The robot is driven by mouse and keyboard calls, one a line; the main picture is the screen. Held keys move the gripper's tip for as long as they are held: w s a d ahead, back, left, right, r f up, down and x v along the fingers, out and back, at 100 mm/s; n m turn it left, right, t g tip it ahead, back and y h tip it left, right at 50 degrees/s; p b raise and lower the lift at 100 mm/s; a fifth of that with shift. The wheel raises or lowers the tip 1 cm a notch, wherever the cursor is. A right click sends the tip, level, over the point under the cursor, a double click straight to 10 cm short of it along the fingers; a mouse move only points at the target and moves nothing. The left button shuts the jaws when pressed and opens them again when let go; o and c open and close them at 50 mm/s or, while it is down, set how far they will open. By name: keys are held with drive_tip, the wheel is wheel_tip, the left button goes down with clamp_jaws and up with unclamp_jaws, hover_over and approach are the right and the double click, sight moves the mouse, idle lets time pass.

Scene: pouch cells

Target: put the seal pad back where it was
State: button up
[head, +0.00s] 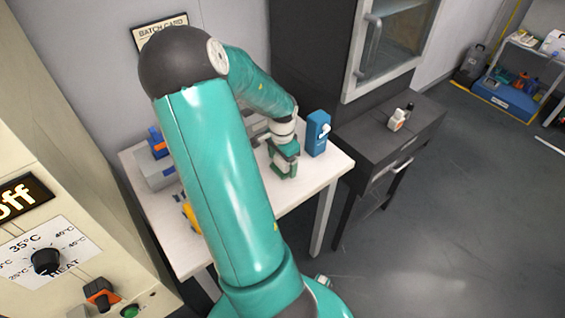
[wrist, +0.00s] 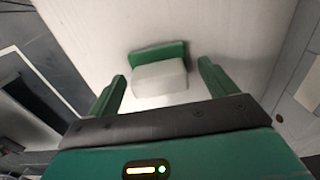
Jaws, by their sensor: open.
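In the wrist view, a small block with a pale grey-white body (wrist: 160,80) and a green strip (wrist: 158,53) along its far side rests on the white tabletop; I take it to be the seal pad. My gripper (wrist: 162,72) is open, with one green finger to each side of the block. A gap shows between each finger and the block. In the head view my gripper (head: 284,168) is low over the right part of the white table (head: 310,185). I cannot make out the block there.
A blue box (head: 318,135) with a white part stands close right of my gripper. A grey box (head: 153,170) and a yellow thing (head: 189,216) are on the table's left side, partly behind my arm. A dark side table (head: 375,135) holds a small white-and-orange thing (head: 396,121).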

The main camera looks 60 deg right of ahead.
wheel_tip(320, 180, up, 11)
idle(0.3)
drive_tip(key=shift+c, duration=0.3)
idle(1.2)
